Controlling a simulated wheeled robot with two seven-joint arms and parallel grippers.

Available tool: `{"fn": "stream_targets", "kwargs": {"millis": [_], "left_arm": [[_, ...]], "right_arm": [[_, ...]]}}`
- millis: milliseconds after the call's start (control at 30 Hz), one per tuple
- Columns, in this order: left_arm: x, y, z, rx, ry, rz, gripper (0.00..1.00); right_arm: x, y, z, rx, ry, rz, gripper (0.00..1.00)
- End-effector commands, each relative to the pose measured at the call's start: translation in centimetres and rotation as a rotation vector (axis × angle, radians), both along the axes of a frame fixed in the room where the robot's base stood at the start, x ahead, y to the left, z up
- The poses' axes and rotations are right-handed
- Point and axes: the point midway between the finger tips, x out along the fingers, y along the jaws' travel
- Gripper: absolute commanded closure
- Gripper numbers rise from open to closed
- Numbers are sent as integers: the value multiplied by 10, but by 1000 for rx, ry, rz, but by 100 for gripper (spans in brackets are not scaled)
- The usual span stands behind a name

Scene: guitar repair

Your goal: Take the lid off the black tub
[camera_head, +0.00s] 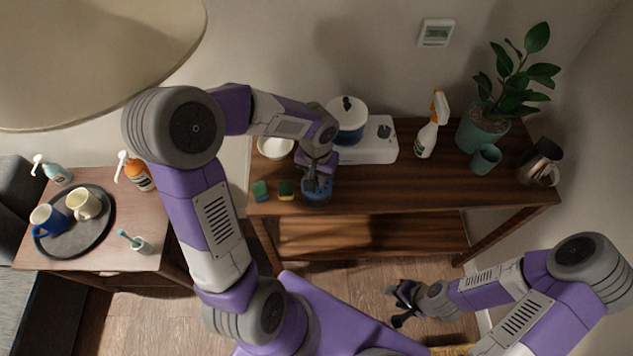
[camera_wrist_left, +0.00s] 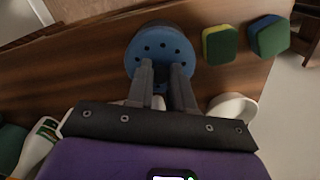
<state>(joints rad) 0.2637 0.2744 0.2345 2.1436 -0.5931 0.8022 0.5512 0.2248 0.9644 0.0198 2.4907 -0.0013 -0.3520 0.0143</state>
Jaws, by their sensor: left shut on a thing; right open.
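A round blue lid (camera_wrist_left: 160,47) with a ring of small dark holes lies under my left gripper (camera_wrist_left: 160,90) in the left wrist view. The gripper's fingers are shut on the lid near its middle, where they hide the grip point. In the head view the lid (camera_head: 317,192) shows at the front edge of the wooden table, below my left gripper (camera_head: 318,178). My right gripper (camera_head: 405,303) is open and empty, low over the floor at right.
Two sponges (camera_head: 286,190) lie just left of the lid, and a white bowl (camera_head: 275,147) stands behind them. A spray bottle (camera_head: 427,138) stands farther right. The tabletop (camera_head: 400,190) right of the lid is clear.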

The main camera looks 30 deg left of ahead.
Motion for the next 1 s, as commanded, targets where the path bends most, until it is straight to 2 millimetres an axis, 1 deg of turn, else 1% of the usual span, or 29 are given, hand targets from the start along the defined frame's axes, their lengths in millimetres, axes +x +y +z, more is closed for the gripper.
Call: {"fn": "stream_targets", "kwargs": {"millis": [33,133,267,367,500,600,700,767,833,1000], "left_arm": [[-5,0,-6,-3,18,0,100],[-5,0,-6,-3,18,0,100],[-4,0,4,-3,17,2,100],[-3,0,24,-2,12,0,100],[-2,0,56,-1,8,1,100],[-2,0,74,-1,7,0,100],[-1,-1,87,-1,7,-3,100],[4,-4,88,-2,9,-13,100],[13,-11,83,-4,12,-36,100],[41,-34,54,-2,14,-105,100]], "right_arm": [[0,0,-1,0,0,0,57],[0,0,-1,0,0,0,57],[0,0,3,0,0,0,57],[0,0,10,0,0,0,57],[0,0,21,0,0,0,57],[0,0,26,0,0,0,57],[0,0,30,0,0,0,57],[0,0,31,0,0,0,57],[0,0,31,0,0,0,57],[0,0,31,0,0,0,57]]}}
